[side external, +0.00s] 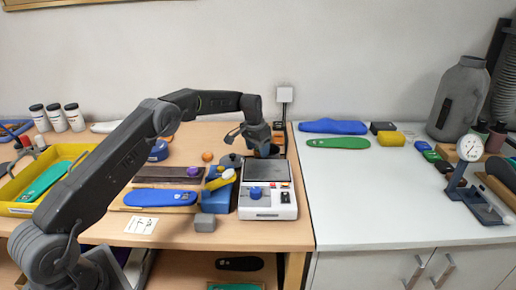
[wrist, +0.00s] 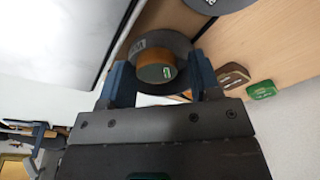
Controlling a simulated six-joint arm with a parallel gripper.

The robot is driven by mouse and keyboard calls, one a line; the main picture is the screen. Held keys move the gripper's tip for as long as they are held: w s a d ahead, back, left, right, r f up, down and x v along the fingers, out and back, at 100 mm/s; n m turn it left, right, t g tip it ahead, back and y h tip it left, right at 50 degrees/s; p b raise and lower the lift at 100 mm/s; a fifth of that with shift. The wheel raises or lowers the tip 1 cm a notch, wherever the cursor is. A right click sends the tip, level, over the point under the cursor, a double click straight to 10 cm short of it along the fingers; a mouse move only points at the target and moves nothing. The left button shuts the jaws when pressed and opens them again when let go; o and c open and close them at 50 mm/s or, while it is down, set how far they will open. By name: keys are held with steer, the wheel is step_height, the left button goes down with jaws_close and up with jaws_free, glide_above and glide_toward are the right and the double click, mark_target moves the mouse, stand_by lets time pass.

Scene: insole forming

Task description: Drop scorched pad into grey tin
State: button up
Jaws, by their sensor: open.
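My gripper (side external: 266,149) hangs over the back of the wooden bench, behind the white machine. In the wrist view its two blue fingers (wrist: 164,82) are apart. A round dark grey piece with an orange-brown ring and a grey-green centre (wrist: 155,73) shows between and beyond them. I cannot tell whether the fingers touch it, or whether it is the grey tin. A small brown block (wrist: 233,75), possibly the scorched pad, lies to the right of the fingers. No pad is clearly identifiable as scorched. A dark grey round object (side external: 231,160) stands left of my gripper.
The white machine (side external: 268,205) stands in front of my gripper. A green block (wrist: 262,90) lies beside the brown one. Blue insole (side external: 160,198), yellow tray (side external: 22,209) and orange ball (side external: 207,156) are to the left. The white counter (side external: 370,200) is largely clear.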

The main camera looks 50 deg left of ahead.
steer(key=shift+d, duration=0.3)
step_height(320, 180, up, 12)
steer(key=s+r, duration=0.1)
steer(key=s, duration=0.1)
steer(key=s+d+r+t, duration=0.1)
steer(key=s+d+r, duration=0.65)
steer(key=r, duration=0.25)
steer(key=s+d+r+t, duration=0.1)
steer(key=s+d+r, duration=0.1)
steer(key=s, duration=0.4)
steer(key=s+d+r, duration=0.1)
steer(key=s+d, duration=0.1)
steer(key=s, duration=0.4)
steer(key=s+d+f+t, duration=0.1)
steer(key=s+d+f, duration=0.1)
steer(key=s, duration=0.8)
steer(key=s+d+f, duration=0.3)
steer(key=s+f, duration=0.2)
steer(key=s, duration=0.6)
steer(key=shift+t, duration=0.4)
steer(key=shift+w+d, duration=0.1)
